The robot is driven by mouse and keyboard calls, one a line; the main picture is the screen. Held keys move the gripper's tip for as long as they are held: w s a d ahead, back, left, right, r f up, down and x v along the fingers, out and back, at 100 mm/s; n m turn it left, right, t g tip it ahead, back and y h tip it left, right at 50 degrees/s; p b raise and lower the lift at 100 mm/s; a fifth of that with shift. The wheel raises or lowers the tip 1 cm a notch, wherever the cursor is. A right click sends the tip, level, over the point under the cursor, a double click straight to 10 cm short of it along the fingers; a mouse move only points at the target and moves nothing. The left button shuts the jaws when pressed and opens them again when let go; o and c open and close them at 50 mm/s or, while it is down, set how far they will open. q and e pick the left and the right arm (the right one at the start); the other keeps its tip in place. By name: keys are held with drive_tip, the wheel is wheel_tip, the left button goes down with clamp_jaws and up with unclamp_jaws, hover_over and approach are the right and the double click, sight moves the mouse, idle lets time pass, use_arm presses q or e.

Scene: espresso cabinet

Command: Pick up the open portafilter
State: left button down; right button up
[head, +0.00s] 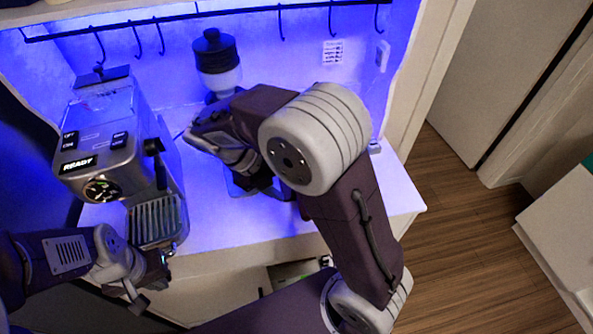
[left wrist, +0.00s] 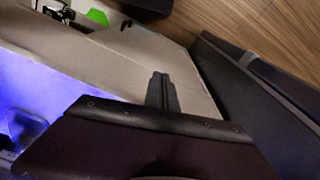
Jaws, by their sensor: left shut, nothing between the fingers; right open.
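I cannot make out the open portafilter in either view; my right arm hides part of the counter. My left gripper (head: 160,265) is in front of the espresso machine (head: 105,130), low by its drip tray (head: 155,218). In the left wrist view its fingers (left wrist: 160,80) are together and empty, over the pale cabinet front. My right gripper (head: 192,138) is above the counter, between the espresso machine and the grinder (head: 218,60). It is open, partly hidden by its own wrist, and I see nothing held in it.
The white counter (head: 205,225) has bare room right of the machine. A rail with hooks (head: 281,22) runs along the back wall. An opening in the cabinet front (head: 295,270) shows below the counter. A green item (left wrist: 97,16) lies near a dark one in the left wrist view.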

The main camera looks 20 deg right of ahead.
drive_tip(key=b+x, duration=0.1)
drive_tip(key=x, duration=0.3)
drive_tip(key=shift+s+f, duration=0.15)
drive_tip(key=shift+f, duration=0.1)
drive_tip(key=shift+d+f, duration=0.25)
drive_tip(key=shift+a+r, duration=0.1)
drive_tip(key=shift+a, duration=0.05)
clamp_jaws()
idle(0.8)
